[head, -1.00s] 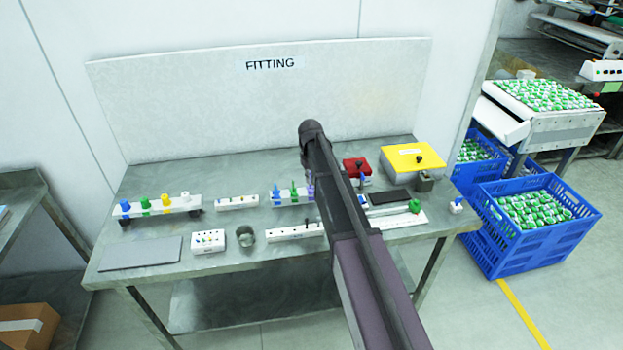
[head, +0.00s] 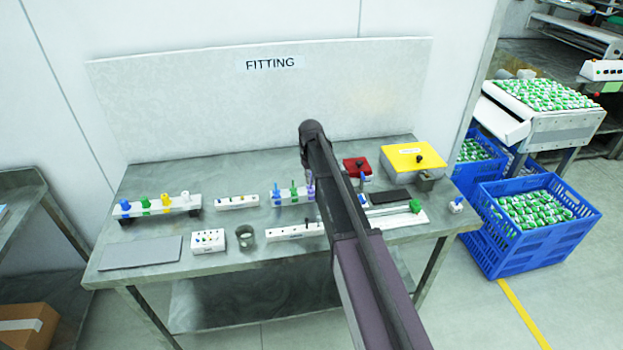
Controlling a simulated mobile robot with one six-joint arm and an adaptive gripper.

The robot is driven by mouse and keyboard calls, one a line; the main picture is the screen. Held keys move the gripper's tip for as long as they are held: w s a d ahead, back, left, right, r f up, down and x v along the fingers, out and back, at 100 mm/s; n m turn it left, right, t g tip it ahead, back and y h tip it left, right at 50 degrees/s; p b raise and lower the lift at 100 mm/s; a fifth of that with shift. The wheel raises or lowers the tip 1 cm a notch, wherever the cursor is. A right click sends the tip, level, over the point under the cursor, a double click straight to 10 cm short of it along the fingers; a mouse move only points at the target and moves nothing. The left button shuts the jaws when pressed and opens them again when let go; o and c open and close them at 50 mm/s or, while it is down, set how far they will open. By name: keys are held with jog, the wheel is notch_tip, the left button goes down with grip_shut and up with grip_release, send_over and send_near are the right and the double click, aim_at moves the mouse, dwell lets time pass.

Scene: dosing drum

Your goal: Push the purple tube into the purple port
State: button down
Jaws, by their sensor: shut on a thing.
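A white block (head: 285,198) on the bench holds upright coloured pieces: a blue one (head: 276,189), a green one (head: 294,188) and, at its right end, a purple tube (head: 311,187). The right end of the block is partly behind my arm. My gripper (head: 305,163) shows only as a small grey sliver at the left edge of my arm, just above the purple tube. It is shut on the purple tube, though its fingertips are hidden. The purple port cannot be made out, so I cannot tell how deep the tube sits.
A rack with blue, green, yellow and white pieces (head: 155,203) stands at left. A metal cup (head: 245,237) and long white strip (head: 294,232) lie in front. A red box (head: 355,167) and yellow box (head: 414,160) stand at right. A flat grey plate (head: 140,253) is front left.

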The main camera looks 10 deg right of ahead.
jog(key=shift+f+b, duration=1.35)
dwell(1.1)
jog(key=c, duration=0.7)
grip_release()
